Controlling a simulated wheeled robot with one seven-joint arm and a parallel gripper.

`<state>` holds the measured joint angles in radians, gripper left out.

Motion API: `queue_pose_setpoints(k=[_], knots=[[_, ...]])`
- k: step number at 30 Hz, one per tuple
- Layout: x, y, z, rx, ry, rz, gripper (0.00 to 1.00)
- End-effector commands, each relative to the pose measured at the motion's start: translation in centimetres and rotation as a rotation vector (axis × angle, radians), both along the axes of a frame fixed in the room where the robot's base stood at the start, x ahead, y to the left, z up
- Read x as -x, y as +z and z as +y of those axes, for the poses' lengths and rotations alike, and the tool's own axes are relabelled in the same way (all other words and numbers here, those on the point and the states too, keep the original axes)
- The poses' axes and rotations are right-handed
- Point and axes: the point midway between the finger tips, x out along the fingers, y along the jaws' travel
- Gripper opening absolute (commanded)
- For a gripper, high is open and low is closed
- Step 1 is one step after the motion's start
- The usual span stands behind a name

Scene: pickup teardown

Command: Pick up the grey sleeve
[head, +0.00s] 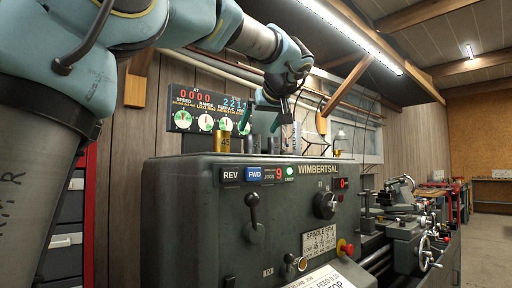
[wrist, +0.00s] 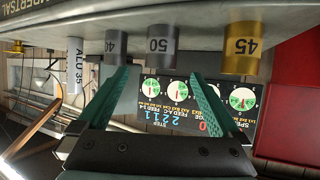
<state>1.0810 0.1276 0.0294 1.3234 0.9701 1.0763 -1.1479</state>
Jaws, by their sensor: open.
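Several sleeves stand in a row on top of the grey lathe headstock (head: 190,200). In the wrist view, which is upside down, a mid-grey sleeve marked 50 (wrist: 161,46) stands just beyond the gap between my fingertips. A darker grey sleeve marked 40 (wrist: 116,43) stands close by the left fingertip. A brass sleeve marked 45 (wrist: 241,48) is to the right and a pale sleeve marked ALU 35 (wrist: 75,62) to the left. My gripper (wrist: 160,78) is open and empty, with teal fingers; in the head view it hangs above the headstock. The grey sleeves are small there.
A digital readout panel (head: 205,112) is on the wall behind the headstock. The headstock front carries levers, a knob (head: 325,205) and a red button (head: 344,247). A red tool cabinet (head: 70,215) stands at left. Neighbouring sleeves leave little side room.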

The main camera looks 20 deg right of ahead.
Motion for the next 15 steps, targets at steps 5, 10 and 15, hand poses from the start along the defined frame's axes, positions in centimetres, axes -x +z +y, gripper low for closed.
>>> queue_pose_setpoints(k=[5, 10, 15], knots=[[-2.7, -1.1, -0.2, -0.004, 0.003, 0.002, 1.00], [-4.1, -1.8, -0.4, -0.001, 0.001, 0.001, 1.00], [-5.6, -2.0, -0.5, -0.002, 0.002, 0.002, 1.00]])
